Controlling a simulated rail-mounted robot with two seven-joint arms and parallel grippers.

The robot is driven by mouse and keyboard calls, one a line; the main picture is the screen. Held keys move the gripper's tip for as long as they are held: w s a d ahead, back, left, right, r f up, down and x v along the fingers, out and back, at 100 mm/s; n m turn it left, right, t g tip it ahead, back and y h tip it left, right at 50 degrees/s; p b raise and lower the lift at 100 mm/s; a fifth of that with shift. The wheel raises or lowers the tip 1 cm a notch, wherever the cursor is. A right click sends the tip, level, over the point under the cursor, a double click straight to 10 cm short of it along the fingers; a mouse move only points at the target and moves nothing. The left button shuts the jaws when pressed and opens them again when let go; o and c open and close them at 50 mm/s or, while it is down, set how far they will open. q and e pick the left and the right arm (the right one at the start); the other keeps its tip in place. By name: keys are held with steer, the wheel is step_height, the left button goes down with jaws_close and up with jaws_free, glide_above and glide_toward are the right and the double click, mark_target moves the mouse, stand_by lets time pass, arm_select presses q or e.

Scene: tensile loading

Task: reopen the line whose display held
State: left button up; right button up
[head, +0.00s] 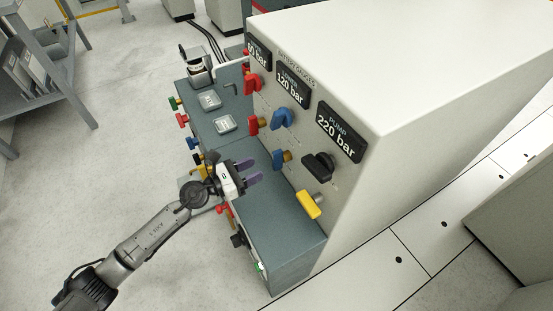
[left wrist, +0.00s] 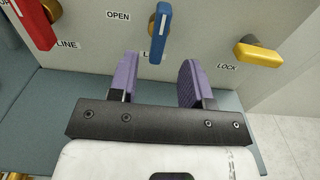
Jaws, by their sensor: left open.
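The grey cabinet panel carries displays: one at the far end reading about 60 bar (head: 258,53), one reading 120 bar (head: 291,84), and the PUMP display (head: 340,132) reading 220 bar. Below are a red handle (head: 252,84), a lower red handle (head: 252,124), a blue handle (head: 283,118), a lower blue handle (head: 280,159), a black handle (head: 319,166) and a yellow handle (head: 309,205). My left gripper (head: 254,171) is open and empty, facing the panel. In the left wrist view a blue handle (left wrist: 159,34) stands upright ahead, between the fingers' lines. My right gripper is out of view.
The teal bench ledge (head: 282,228) runs under the panel. The left wrist view also shows a red handle (left wrist: 36,24) and a yellow handle (left wrist: 260,54) by LOCK.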

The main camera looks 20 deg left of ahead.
mark_target(273, 160)
arm_select(q)
steer(key=b+x, duration=0.1)
steer(key=x, duration=0.7)
steer(key=shift+w, duration=0.1)
jaws_close()
